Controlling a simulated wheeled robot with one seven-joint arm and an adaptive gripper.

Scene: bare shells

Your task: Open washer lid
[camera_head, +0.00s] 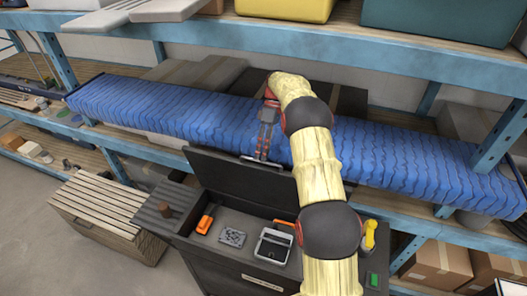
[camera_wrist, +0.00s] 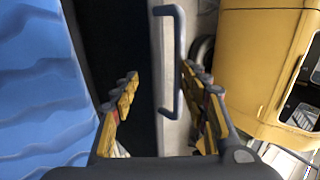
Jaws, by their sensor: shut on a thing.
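A dark grey chest-like unit (camera_head: 220,262) stands below the blue-covered shelf in the head view; I take it for the washer. Its dark lid (camera_head: 225,178) is tilted up at the back, with the inside of the unit exposed. My gripper (camera_head: 262,157) is at the lid's upper edge, fingers pointing down. Exact finger contact is hard to see.
A blue padded cover (camera_head: 160,105) lies along the shelf behind the lid. An orange item (camera_head: 204,224) and a silver-framed box (camera_head: 273,246) lie in the open unit. A slatted wooden crate (camera_head: 95,208) stands left; cardboard boxes (camera_head: 440,262) sit right. Floor shows at lower left.

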